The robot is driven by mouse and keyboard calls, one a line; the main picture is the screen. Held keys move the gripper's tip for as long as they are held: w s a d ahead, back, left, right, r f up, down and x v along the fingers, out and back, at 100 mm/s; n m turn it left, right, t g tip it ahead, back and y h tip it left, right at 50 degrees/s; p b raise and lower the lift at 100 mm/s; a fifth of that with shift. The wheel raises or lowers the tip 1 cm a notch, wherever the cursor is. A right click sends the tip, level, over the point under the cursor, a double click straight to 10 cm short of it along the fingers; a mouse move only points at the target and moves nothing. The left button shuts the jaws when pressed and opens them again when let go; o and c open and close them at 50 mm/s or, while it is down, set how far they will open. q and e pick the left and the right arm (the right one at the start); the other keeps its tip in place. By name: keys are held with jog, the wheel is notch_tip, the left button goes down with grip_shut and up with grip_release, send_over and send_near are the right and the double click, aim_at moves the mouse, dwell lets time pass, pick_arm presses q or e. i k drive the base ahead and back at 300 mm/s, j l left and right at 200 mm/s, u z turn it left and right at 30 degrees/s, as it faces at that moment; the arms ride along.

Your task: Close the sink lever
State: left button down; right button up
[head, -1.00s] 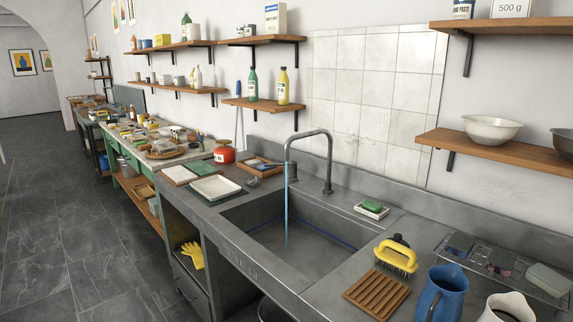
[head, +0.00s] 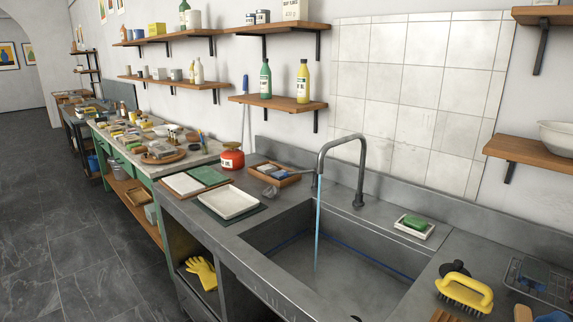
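The grey gooseneck faucet (head: 360,172) stands at the back edge of the sink (head: 285,245). A thin blue stream of water (head: 318,225) runs from its spout down into the basin. I cannot clearly make out a lever on the faucet. A dark rounded thing (head: 455,268) sits on the counter right of the basin, partly behind a yellow-handled brush (head: 466,290); I cannot tell what it is. Neither of my grippers is in view.
A green soap in a white dish (head: 415,226) lies right of the faucet. A white tray (head: 230,202), a red tin (head: 232,157) and a wooden box (head: 274,174) stand left of the sink. Shelves line the wall. The floor (head: 70,240) at left is clear.

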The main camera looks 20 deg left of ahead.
aim_at(314, 171)
jog(key=i+j+z, duration=0.1)
jog(key=j, duration=0.35)
jog(key=i+j+z, duration=0.1)
jog(key=j, duration=0.35)
jog(key=i+j, duration=0.2)
jog(key=j, duration=0.3)
jog(key=i+j+z, duration=0.15)
jog(key=j, duration=0.3)
jog(key=j+z, duration=0.1)
jog(key=j, duration=0.35)
jog(key=i, duration=0.05)
